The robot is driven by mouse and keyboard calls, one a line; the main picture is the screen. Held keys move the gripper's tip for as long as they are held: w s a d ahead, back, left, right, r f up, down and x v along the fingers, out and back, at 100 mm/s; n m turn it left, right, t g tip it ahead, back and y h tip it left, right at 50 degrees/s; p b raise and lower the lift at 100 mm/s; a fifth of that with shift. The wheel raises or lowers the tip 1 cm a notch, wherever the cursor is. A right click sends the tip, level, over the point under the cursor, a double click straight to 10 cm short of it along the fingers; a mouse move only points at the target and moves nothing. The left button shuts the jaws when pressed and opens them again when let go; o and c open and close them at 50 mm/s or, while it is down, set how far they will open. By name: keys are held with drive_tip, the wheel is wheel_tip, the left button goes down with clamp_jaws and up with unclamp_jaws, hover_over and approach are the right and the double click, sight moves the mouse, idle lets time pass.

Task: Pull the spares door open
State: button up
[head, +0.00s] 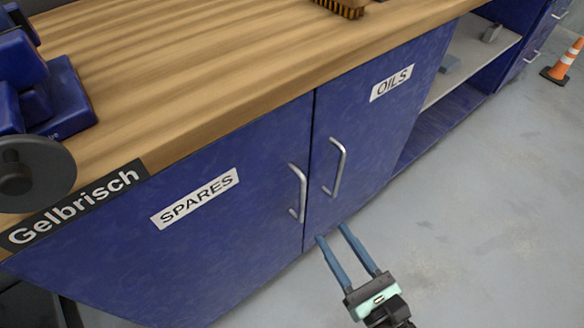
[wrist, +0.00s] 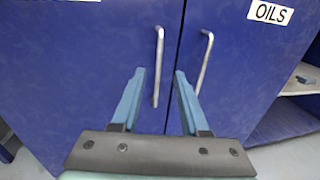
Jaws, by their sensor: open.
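The spares door (head: 215,225) is the left blue cabinet door, with a white SPARES label (head: 196,198). It looks closed, flush beside the oils door (head: 375,130). Its silver bar handle (head: 298,192) stands upright near the seam; in the wrist view the handle (wrist: 158,68) rises just left of the seam. My gripper (head: 331,233) is open and empty, with blue fingers pointing toward the doors. In the wrist view my gripper (wrist: 158,75) has its fingertips apart, with the spares handle showing between them. I cannot tell how far the fingertips are from the handle.
The oils door's handle (head: 336,167) is close to the right of the spares handle. A wooden worktop (head: 220,65) overhangs the doors. A blue vise (head: 45,95) sits on it at left. Open shelves (head: 465,65) are at right. The grey floor (head: 470,220) in front is clear; an orange cone (head: 565,62) stands far right.

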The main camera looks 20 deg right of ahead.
sight(303, 190)
drive_tip(key=w+b, duration=0.1)
drive_tip(key=w, duration=0.7)
drive_tip(key=w+b, duration=0.1)
drive_tip(key=w, duration=0.3)
drive_tip(key=shift+w+a+b, duration=0.2)
drive_tip(key=shift+a+b, duration=0.15)
drive_tip(key=shift+a, duration=0.05)
clamp_jaws()
idle(0.8)
